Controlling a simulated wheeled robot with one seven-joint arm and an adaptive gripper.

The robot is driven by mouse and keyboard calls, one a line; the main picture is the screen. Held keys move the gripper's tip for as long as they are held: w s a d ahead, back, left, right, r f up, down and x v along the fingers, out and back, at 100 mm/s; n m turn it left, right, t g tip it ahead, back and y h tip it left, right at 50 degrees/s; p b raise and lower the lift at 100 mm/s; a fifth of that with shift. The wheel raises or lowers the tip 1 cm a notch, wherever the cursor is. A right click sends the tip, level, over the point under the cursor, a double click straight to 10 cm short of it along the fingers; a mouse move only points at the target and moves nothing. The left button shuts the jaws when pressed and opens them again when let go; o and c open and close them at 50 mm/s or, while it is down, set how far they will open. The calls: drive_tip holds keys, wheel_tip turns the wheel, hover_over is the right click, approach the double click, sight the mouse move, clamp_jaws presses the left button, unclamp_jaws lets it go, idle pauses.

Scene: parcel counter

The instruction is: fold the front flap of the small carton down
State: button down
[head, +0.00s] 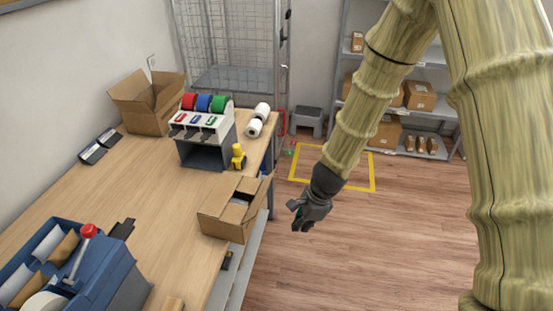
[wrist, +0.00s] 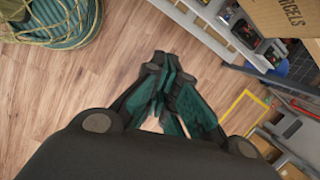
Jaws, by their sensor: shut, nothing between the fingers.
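The small carton (head: 228,220) sits at the right edge of the wooden counter in the head view. Its top looks partly open, with a dark gap between the flaps, and a flap stands up on its right side. I cannot tell clearly how its front flap lies. My gripper (head: 306,217) is to the right of the carton, apart from it, out over the floor. In the wrist view my gripper (wrist: 163,98) has its fingers together with nothing between them. I cannot make out the small carton in the wrist view.
A larger open carton (head: 150,112) stands at the back of the counter (head: 140,185). A tape dispenser rack (head: 207,150), a yellow object (head: 238,157) and white rolls (head: 255,128) stand behind the small carton. A blue machine (head: 105,275) is front left.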

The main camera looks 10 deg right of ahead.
sight(263, 190)
drive_tip(key=w+a+r+m+y+p, duration=0.1)
drive_tip(key=w+a+r, duration=0.15)
drive_tip(key=r, duration=0.25)
drive_tip(key=w+a+r+m+t+y, duration=0.1)
drive_tip(key=w+a+r+m, duration=0.15)
drive_tip(key=r, duration=0.25)
drive_tip(key=w+a+r+m+y+p, duration=0.1)
drive_tip(key=w+a+r, duration=0.15)
drive_tip(key=r, duration=0.35)
wheel_tip(263, 190, down, 9)
drive_tip(key=b, duration=0.9)
drive_tip(key=w+a+r, duration=0.1)
drive_tip(key=w+a+r+p, duration=0.1)
drive_tip(key=a, duration=0.1)
drive_tip(key=shift+a+r, duration=0.1)
drive_tip(key=shift+r, duration=0.3)
drive_tip(key=shift+t, duration=0.3)
drive_tip(key=a+f, duration=0.1)
drive_tip(key=w+a+f, duration=0.1)
drive_tip(key=a, duration=0.1)
drive_tip(key=w+a+p, duration=0.1)
drive_tip(key=a, duration=0.1)
drive_tip(key=shift+w+a+f, duration=0.1)
drive_tip(key=shift+w+f, duration=0.15)
drive_tip(key=shift+f, duration=0.15)
drive_tip(key=shift+a+f, duration=0.2)
drive_tip(key=shift+f, duration=0.35)
drive_tip(key=shift+f+b, duration=0.3)
